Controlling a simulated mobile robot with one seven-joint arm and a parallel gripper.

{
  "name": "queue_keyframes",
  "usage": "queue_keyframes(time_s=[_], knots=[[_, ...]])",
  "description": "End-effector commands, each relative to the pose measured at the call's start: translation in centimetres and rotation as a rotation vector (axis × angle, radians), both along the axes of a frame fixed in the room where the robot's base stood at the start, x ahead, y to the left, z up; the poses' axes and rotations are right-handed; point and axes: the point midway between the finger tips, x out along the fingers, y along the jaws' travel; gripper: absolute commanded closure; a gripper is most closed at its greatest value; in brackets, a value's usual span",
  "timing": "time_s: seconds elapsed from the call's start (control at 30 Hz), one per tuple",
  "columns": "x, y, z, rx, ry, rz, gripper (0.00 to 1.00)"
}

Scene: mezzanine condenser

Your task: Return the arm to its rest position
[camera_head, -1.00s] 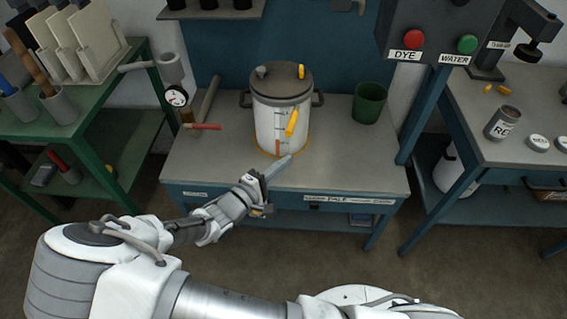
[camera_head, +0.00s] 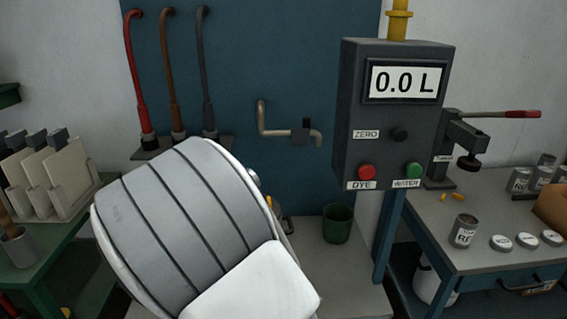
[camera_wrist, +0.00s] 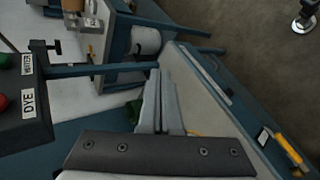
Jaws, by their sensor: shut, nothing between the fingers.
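My gripper (camera_wrist: 160,90) shows in the wrist view with its two grey fingers together and nothing between them. It hangs above the workbench, seen at a turned angle. The fingers hide part of the green cup behind them. In the head view my own arm link fills the lower left and hides most of the bench and nearly all of the pot. My gripper is not visible in the head view.
A control box (camera_head: 390,115) reads 0.0 L, with a red DYE button (camera_head: 367,172) and a green WATER button (camera_head: 414,171). A green cup (camera_head: 338,223) stands on the bench. Cans (camera_head: 463,231) and lids stand on the right bench. Plates (camera_head: 45,178) stand at the left.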

Motion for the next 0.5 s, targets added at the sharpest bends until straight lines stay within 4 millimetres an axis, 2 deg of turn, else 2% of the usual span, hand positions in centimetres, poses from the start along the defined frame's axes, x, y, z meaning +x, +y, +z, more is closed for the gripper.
queue_keyframes(time_s=[0.03, 0.1, 0.5], knots=[[-0.4, -0.8, 1.2, 0.057, 0.014, -0.045, 1.00], [-1.1, -1.6, 2.4, 0.126, 0.035, -0.093, 1.00], [-4.9, -5.0, 10.4, 0.524, 0.058, -0.277, 1.00]])
